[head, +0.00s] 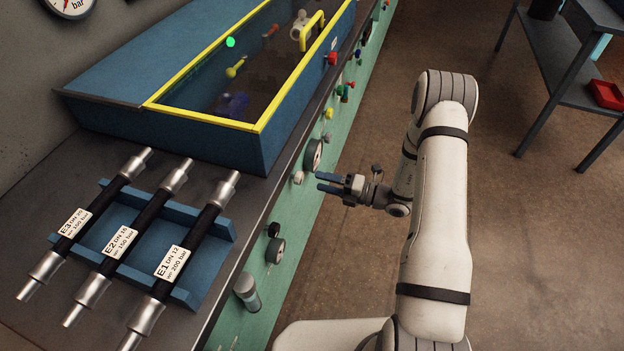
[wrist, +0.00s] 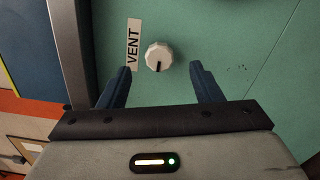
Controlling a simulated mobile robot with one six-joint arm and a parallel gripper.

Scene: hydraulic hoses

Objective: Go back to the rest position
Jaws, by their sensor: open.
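My gripper (head: 329,183) is open and empty. In the head view it is held out to the left at the end of my bent arm, beside the green front panel of the bench. In the wrist view its two blue fingers (wrist: 163,78) stand apart, with a white knob (wrist: 159,56) marked VENT on the green panel showing between and beyond their tips. The fingers do not hold the knob; whether they are close to it is hard to tell.
Three labelled hoses (head: 119,236) lie on a blue rack (head: 216,222) on the bench. Behind them stands a blue box with a yellow-framed window (head: 208,115). Gauges and knobs (head: 275,250) stick out of the panel. A table (head: 555,75) stands at upper right. The floor between is clear.

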